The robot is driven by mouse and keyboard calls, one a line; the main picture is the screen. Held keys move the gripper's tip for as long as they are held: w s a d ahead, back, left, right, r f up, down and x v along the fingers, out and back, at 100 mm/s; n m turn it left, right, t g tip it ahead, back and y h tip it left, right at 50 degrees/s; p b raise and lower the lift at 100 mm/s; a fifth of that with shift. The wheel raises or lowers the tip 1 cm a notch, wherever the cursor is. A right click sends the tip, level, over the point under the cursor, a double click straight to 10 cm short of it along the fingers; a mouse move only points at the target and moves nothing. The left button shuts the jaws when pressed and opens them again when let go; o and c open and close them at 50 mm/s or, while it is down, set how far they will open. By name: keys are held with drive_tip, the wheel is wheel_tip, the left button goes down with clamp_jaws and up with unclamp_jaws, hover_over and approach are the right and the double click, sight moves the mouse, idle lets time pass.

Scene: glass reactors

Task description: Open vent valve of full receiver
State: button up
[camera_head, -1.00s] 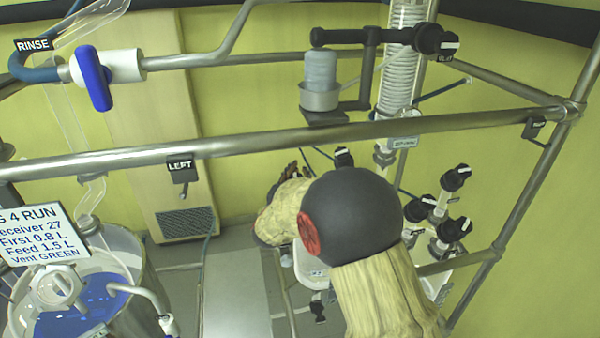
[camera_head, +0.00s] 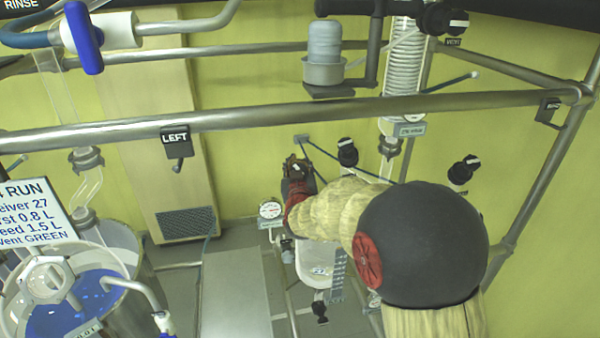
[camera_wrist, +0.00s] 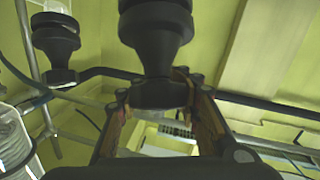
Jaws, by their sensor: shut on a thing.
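My gripper (camera_head: 298,168) is left of centre in the head view, beyond my cream-sleeved arm. In the wrist view my gripper (camera_wrist: 160,100) has its fingers on both sides of the lower end of a black valve knob (camera_wrist: 156,40) and is shut on it. In the head view that knob is hard to make out against the dark fingers. Another black knob with a white mark (camera_head: 347,152) stands just right of my gripper. A pale receiver vessel (camera_head: 318,256) hangs below, partly hidden by my arm. Its fill level cannot be told.
A metal rail (camera_head: 250,115) with a LEFT tag (camera_head: 175,142) crosses in front. A round gauge (camera_head: 270,210) is below left of my gripper. A second black knob (camera_wrist: 55,35) is at left in the wrist view. A glass vessel with blue liquid (camera_head: 65,300) stands at lower left.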

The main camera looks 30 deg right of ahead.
drive_tip(key=n+y+b, duration=0.2)
drive_tip(key=shift+a+f+n+t, duration=0.15)
drive_tip(key=shift+f+n+t, duration=0.1)
drive_tip(key=shift+n+t, duration=0.05)
drive_tip(key=n+y, duration=0.2)
drive_tip(key=y, duration=0.1)
drive_tip(key=shift+w+a+r, duration=0.15)
drive_tip(key=shift+a, duration=0.15)
drive_tip(key=n+y+p, duration=0.2)
drive_tip(key=n+p, duration=0.1)
drive_tip(key=shift+a+y, duration=0.3)
drive_tip(key=shift+a, duration=0.05)
drive_tip(key=n+y+p, duration=0.1)
drive_tip(key=p, duration=0.1)
drive_tip(key=n+g+p, duration=0.1)
drive_tip(key=p, duration=0.1)
drive_tip(key=shift+a+y, duration=0.3)
drive_tip(key=shift+y, duration=0.1)
drive_tip(key=shift+f+n, duration=0.2)
drive_tip(key=shift+n, duration=0.1)
drive_tip(key=o, duration=1.4)
drive_tip(key=shift+f, duration=0.15)
